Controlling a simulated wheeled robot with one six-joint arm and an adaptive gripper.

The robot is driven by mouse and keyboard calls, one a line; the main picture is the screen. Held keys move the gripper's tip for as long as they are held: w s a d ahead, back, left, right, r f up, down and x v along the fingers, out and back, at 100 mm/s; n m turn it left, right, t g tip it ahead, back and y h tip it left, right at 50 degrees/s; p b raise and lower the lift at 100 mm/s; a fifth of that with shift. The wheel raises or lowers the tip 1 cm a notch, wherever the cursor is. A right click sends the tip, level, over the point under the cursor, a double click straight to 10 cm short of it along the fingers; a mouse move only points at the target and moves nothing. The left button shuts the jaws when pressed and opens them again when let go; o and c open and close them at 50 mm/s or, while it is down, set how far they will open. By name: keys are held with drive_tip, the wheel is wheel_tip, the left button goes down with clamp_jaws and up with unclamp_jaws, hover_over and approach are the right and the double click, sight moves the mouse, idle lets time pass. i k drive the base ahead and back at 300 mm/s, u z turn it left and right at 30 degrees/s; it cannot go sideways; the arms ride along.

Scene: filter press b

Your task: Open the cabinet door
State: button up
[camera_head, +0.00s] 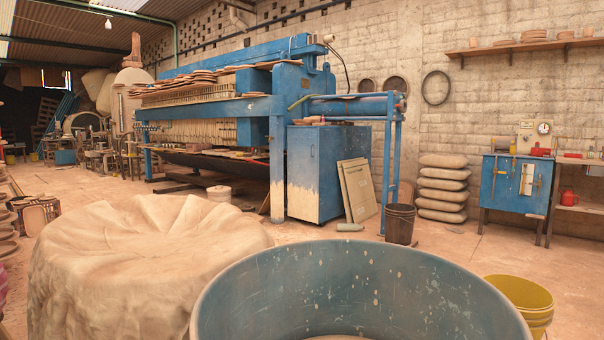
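A blue cabinet (345,150) stands on the floor in the middle distance, at the right end of a large blue filter press (255,107). Its narrow left face (303,165) looks like a door and appears shut. The paint on this face is worn pale near the bottom. A small pale mark shows on it, but I cannot tell whether it is a handle. A smaller blue cabinet or panel (500,185) on legs stands by the right wall. My gripper is not in view.
A large blue tub (365,285) and a cloth-covered round mound (140,265) fill the foreground. Boards (357,190) lean against the cabinet's right side, with a dark bucket (400,224) nearby. A yellow bucket (522,300) stands at right. Bare floor (440,250) lies beyond the tub.

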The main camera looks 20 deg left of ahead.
sight(301, 143)
drive_tip(key=z, duration=1.25)
drive_tip(key=i, duration=4.75)
drive_tip(key=u, duration=3.05)
drive_tip(key=i, duration=3.2)
